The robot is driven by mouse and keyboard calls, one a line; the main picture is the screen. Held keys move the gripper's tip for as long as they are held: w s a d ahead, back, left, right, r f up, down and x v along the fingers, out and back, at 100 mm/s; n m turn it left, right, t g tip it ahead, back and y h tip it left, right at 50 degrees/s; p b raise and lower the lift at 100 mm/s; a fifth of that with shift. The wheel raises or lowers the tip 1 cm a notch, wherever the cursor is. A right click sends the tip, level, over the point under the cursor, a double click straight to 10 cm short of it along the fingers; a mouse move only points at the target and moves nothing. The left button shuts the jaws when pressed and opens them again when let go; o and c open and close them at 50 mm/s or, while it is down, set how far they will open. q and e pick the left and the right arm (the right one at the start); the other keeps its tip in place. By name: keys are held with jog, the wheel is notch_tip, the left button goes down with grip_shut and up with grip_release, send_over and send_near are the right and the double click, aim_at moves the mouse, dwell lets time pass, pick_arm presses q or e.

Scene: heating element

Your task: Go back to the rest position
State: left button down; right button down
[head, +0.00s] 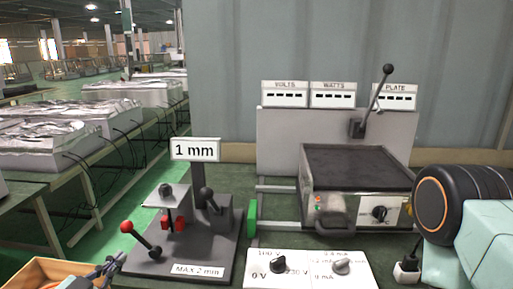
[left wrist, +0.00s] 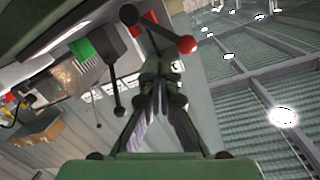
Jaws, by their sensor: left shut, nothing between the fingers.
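My left gripper (head: 113,264) is at the lower left of the head view, beside the grey press stand (head: 140,262) with the red-knobbed lever (head: 127,227). Its fingers are shut with nothing between them. In the left wrist view, the shut fingers (left wrist: 163,75) point up the picture, and the red knob (left wrist: 187,45) appears just beyond them to the right. I cannot tell from this whether they touch the lever. My right gripper is not in view.
A hot plate device (head: 355,170) and a control panel with two knobs (head: 310,271) stand on the table. Displays (head: 310,95) are behind. A wooden box (head: 50,273) is at the lower left, close to my left gripper. A black lever (head: 384,90) rises above the plate.

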pick_arm(q)
jog(key=s+d+f+n+g, duration=0.3)
jog(key=s+f+g, duration=0.15)
jog(key=f, duration=0.25)
jog(key=s+d+f+n+g, duration=0.3)
jog(key=s+f+g, duration=0.15)
jog(key=f, duration=0.35)
jog(key=s+d+f+g+y, duration=0.1)
jog(key=s+f+g, duration=0.2)
jog(key=s, duration=0.8)
jog(key=s+d+f+g+y+b, duration=0.1)
jog(key=s+f+g, duration=0.3)
jog(key=s, duration=0.7)
jog(key=shift+d+f+g, duration=0.3)
jog(key=shift+d+f, duration=0.3)
jog(key=shift+f, duration=0.15)
jog(key=shift+s, duration=0.1)
